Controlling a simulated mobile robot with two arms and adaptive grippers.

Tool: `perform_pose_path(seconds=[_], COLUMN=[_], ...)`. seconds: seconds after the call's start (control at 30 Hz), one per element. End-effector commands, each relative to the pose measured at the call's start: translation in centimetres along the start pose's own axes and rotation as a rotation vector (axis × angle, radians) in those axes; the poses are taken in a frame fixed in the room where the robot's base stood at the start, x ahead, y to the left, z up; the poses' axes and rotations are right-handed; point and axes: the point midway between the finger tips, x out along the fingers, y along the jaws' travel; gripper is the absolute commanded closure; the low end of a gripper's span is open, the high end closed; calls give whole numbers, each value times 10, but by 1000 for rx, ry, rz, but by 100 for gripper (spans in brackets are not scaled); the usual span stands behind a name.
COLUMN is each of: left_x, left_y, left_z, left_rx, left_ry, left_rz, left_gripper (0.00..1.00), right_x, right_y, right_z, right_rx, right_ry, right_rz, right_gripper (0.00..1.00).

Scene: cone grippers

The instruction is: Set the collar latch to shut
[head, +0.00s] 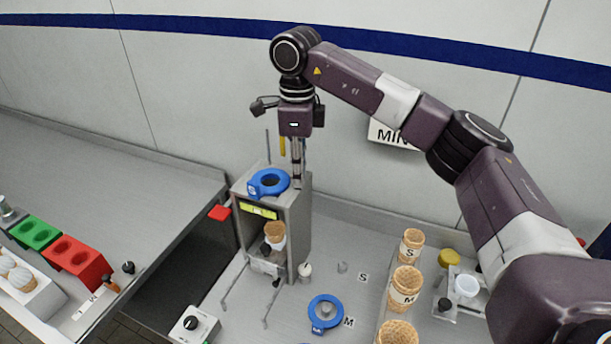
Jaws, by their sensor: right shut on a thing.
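A grey box-shaped machine (300,225) stands on the counter. A blue collar ring (268,183) marked S lies on its top. My right gripper (297,183) points straight down at the top right of the machine, just right of the blue ring. Its narrow fingers are shut on a small part there, which I take to be the collar latch; the fingers hide it, so its setting cannot be told. A cone (274,232) sits inside the machine, below the ring. My left gripper is not in view.
A second blue ring (325,312) marked M lies on the counter in front. Several cones stand at the right, one being a cone marked S (411,246). A box with a black knob (191,324) stands at front left. Red (77,260) and green (36,233) holders are far left.

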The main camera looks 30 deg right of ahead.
Motion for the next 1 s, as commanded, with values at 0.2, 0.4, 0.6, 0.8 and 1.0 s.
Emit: perform_pose_path(seconds=[0.2, 0.4, 0.6, 0.8, 1.0], left_x=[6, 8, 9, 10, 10], left_y=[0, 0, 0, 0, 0], left_z=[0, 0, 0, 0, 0], left_rx=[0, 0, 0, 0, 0], left_ry=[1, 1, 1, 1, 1], left_rz=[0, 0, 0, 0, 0], left_gripper=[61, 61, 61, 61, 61], right_x=[-1, -2, -2, -2, -3], right_y=[-2, -4, -5, -6, -7], right_z=[11, 18, 22, 24, 24], right_rx=[190, 328, 418, 463, 474], right_ry=[-5, -5, -5, -6, -7], right_rz=[-3, -4, -3, -3, -4], right_gripper=[100, 100, 100, 100, 100])
